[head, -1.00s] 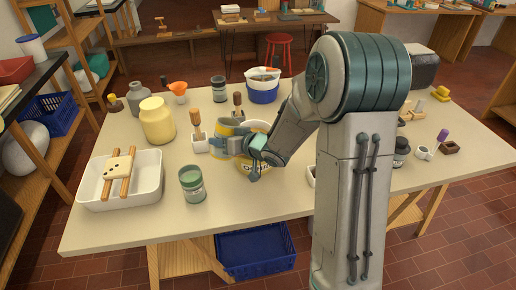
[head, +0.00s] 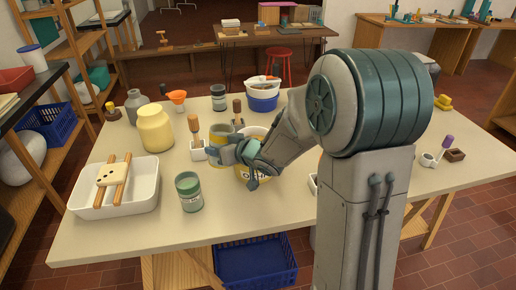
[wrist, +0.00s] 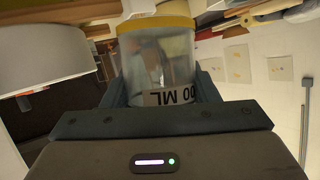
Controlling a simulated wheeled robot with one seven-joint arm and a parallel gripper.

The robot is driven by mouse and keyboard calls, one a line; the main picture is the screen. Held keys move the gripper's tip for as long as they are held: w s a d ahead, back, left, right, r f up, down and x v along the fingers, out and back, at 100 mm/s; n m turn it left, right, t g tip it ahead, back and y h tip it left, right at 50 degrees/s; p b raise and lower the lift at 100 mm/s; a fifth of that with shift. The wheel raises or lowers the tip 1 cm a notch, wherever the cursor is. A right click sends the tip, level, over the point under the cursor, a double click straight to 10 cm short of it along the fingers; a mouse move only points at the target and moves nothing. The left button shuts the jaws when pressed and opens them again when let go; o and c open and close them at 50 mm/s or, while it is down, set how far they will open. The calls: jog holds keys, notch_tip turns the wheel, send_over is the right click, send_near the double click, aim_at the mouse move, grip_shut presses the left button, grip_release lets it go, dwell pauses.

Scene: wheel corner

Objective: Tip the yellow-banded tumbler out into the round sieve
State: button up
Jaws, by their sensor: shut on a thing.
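My gripper (head: 230,153) is shut on the yellow-banded tumbler (head: 220,138) above the middle of the table. The tumbler's exact tilt is unclear. A pale bucket with a yellow label (head: 243,174) stands just behind and below my gripper, partly hidden by it. I cannot make out the round sieve for certain; my wrist and forearm cover part of that area.
A white basin (head: 146,192) with a cream slab on two wooden bars stands at the left. A green jar (head: 190,193) stands in front of my gripper. A cream jar (head: 155,130), an orange funnel (head: 177,97) and a blue-and-white bucket (head: 263,98) are behind. The front middle is clear.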

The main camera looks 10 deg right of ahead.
aim_at(213, 130)
notch_tip(213, 130, up, 6)
jog(key=p, duration=0.6)
jog(key=shift+r, duration=0.1)
jog(key=shift+f, duration=0.2)
